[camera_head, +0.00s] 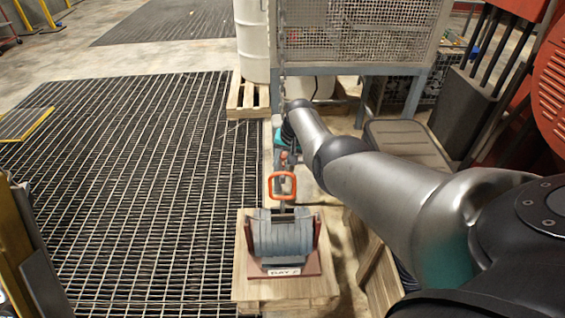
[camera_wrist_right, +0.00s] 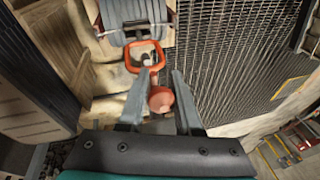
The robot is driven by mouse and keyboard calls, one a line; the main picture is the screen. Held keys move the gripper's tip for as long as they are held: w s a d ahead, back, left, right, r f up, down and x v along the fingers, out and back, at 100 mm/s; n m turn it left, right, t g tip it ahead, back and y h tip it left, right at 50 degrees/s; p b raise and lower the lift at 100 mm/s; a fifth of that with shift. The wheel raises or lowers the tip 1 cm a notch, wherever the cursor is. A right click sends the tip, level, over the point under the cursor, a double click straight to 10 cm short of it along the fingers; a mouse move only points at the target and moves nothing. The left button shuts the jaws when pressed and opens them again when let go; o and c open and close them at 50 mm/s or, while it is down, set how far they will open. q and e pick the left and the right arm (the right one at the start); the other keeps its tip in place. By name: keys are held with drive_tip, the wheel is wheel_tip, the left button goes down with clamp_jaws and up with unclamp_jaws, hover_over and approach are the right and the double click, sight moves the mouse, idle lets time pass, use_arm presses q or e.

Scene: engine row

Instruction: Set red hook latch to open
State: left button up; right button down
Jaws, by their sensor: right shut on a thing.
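An orange-red loop handle (camera_head: 282,186) stands up behind a grey ribbed block on a dark red base (camera_head: 284,266). The loop also shows in the wrist view (camera_wrist_right: 146,57), with a red rounded knob (camera_wrist_right: 160,99) beside it. I take the loop and knob as the red hook latch; how they join is hard to see. My right gripper (camera_head: 287,165) is just beyond the loop in the head view. In the wrist view its two grey fingers (camera_wrist_right: 160,92) are on either side of the knob, shut on it. My left gripper is not in view.
The base stands on a wooden crate (camera_head: 262,287). A dark floor grating (camera_head: 130,190) lies open to the left. A white drum (camera_head: 252,40) on a pallet and a mesh cage (camera_head: 365,30) stand behind. Red machinery (camera_head: 550,85) is at the right.

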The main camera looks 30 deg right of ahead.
sight(284, 153)
drive_tip(key=shift+w+a+r, duration=0.1)
drive_tip(key=shift+w+a, duration=0.05)
drive_tip(key=shift+a, duration=0.05)
drive_tip(key=c, duration=0.7)
unclamp_jaws()
drive_tip(key=shift+o, duration=0.3)
drive_tip(key=shift+d, duration=0.1)
drive_tip(key=shift+s+r+p, duration=0.2)
drive_tip(key=shift+r+p, duration=0.3)
drive_tip(key=shift+p, duration=0.15)
drive_tip(key=p+v, duration=0.4)
drive_tip(key=v, duration=0.1)
drive_tip(key=p+v, duration=0.2)
drive_tip(key=v, duration=0.7)
